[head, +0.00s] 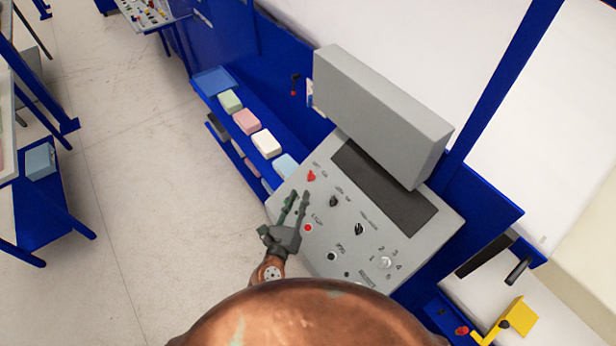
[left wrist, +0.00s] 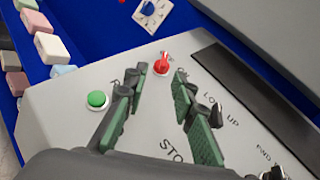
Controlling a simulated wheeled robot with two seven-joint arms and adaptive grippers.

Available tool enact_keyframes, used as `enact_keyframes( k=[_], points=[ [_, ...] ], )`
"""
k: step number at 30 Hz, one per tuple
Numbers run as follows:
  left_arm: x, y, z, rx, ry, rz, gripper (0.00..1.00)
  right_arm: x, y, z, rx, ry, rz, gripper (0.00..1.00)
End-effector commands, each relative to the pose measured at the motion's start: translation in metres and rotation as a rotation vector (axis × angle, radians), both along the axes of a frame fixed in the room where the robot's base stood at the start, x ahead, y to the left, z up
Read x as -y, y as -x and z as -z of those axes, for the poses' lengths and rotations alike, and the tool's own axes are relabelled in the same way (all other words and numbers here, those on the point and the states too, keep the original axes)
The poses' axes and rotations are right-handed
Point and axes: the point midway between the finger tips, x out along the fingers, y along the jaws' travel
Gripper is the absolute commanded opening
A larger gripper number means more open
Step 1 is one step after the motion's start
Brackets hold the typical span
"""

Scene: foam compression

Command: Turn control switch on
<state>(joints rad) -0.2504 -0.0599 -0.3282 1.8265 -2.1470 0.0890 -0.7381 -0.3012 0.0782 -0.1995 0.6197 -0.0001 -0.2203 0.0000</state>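The grey control panel (head: 345,262) carries several knobs and buttons. A red switch knob (head: 311,176) sits near its upper left corner. In the left wrist view the red knob (left wrist: 162,65) shows just beyond the fingertips, between them in the picture. My left gripper (head: 298,196) is over the panel's left edge, pointing toward the red knob. In the left wrist view its green-padded fingers (left wrist: 158,80) are apart with nothing between them. My right gripper is not in view.
Black knobs (head: 334,201) and a red button (head: 308,228) lie right of and below the gripper. A green button (left wrist: 97,100) is beside the left finger. A grey box (head: 380,110) rises behind the panel. A blue rack (head: 213,82) with foam blocks stands to the left.

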Motion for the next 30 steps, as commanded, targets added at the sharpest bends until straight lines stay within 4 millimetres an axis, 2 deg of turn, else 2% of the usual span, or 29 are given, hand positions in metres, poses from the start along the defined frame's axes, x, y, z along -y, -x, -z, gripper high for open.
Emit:
enact_keyframes(
  k=[5,12,18,29,30],
  points=[
    [0.011,-0.012,-0.002,0.011,-0.042,0.016,0.24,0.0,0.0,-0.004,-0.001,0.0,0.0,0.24],
    [0.023,-0.048,-0.003,0.011,-0.039,0.015,0.24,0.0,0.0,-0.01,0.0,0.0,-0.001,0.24],
    [0.029,-0.069,-0.002,0.01,-0.037,0.014,0.24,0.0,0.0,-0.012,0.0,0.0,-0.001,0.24],
    [0.031,-0.073,-0.001,0.008,-0.036,0.013,0.24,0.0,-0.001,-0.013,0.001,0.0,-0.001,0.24],
    [0.031,-0.073,-0.001,0.008,-0.035,0.013,0.22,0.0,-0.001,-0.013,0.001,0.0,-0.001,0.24]
  ],
)
